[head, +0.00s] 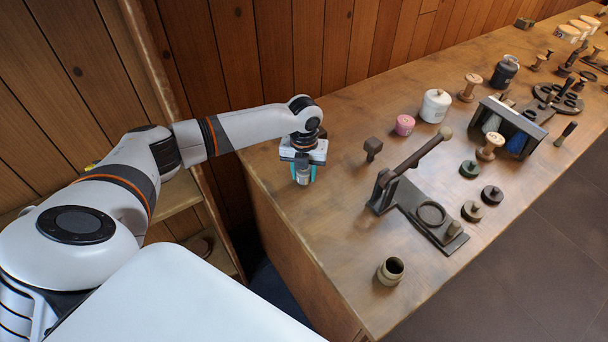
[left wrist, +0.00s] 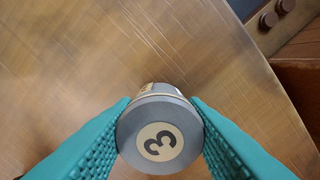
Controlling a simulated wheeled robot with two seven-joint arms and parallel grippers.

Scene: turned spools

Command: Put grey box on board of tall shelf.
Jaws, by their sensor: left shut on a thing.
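My left gripper (head: 303,174) is over the near left end of the long wooden table, pointing down. Its teal fingers are shut on the grey box (head: 303,179), a small round one. The tall shelf (head: 160,60) stands at the left, partly hidden by my left arm. A board of the shelf (head: 177,196) shows behind the arm. My right gripper is not in view.

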